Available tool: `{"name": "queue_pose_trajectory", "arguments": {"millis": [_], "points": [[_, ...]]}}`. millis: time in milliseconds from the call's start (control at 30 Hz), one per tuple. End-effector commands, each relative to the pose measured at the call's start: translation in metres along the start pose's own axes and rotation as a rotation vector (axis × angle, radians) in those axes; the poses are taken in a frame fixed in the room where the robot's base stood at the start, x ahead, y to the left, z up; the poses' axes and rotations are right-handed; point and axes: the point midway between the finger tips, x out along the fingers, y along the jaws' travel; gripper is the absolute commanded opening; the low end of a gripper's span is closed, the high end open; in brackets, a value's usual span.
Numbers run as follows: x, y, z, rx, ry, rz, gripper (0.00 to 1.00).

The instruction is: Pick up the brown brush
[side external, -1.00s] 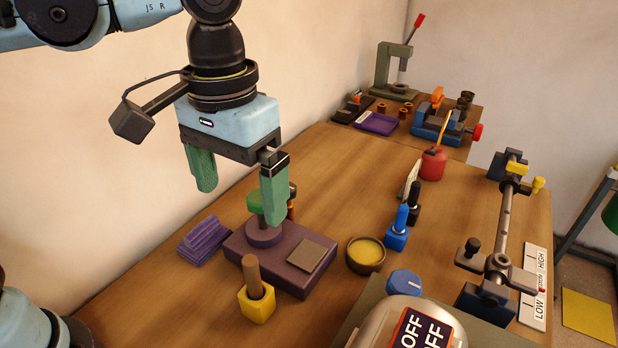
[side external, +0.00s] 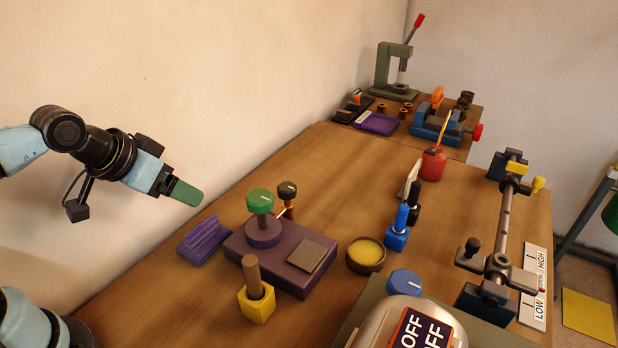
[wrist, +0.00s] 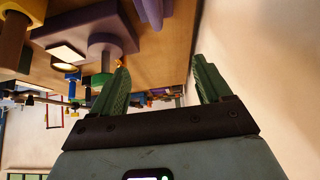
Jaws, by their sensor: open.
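A brown stick-like handle, which I take for the brown brush (side external: 252,273), stands upright in a yellow holder block (side external: 257,304) at the front of the bench. Its lower end is hidden in the block. In the wrist view, the brown handle (wrist: 12,38) shows at the upper left edge. My gripper (side external: 193,193) is left of and above the brush, well apart from it, pointing to the right and slightly down. The side view shows one green finger clearly. In the wrist view, my gripper (wrist: 160,64) has its two green fingers spread, with nothing between them.
A purple base (side external: 240,246) with a green knob (side external: 260,202) stands behind the brush. A purple ribbed block (side external: 204,240) lies beside it. A round bowl (side external: 366,254) and a blue bottle (side external: 398,232) stand to the right.

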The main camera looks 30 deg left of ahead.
Motion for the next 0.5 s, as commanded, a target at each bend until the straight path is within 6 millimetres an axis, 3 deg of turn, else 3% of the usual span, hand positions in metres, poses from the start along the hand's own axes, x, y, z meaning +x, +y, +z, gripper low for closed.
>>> {"name": "queue_pose_trajectory", "arguments": {"millis": [33,133,500], "points": [[0.0001,-0.0004,0.0000,0.000,0.002,-0.001,0.69],[0.0000,0.0000,-0.0002,0.000,0.000,0.000,0.54],[-0.0015,0.0089,-0.0034,-0.022,-0.028,0.017,0.54]]}}
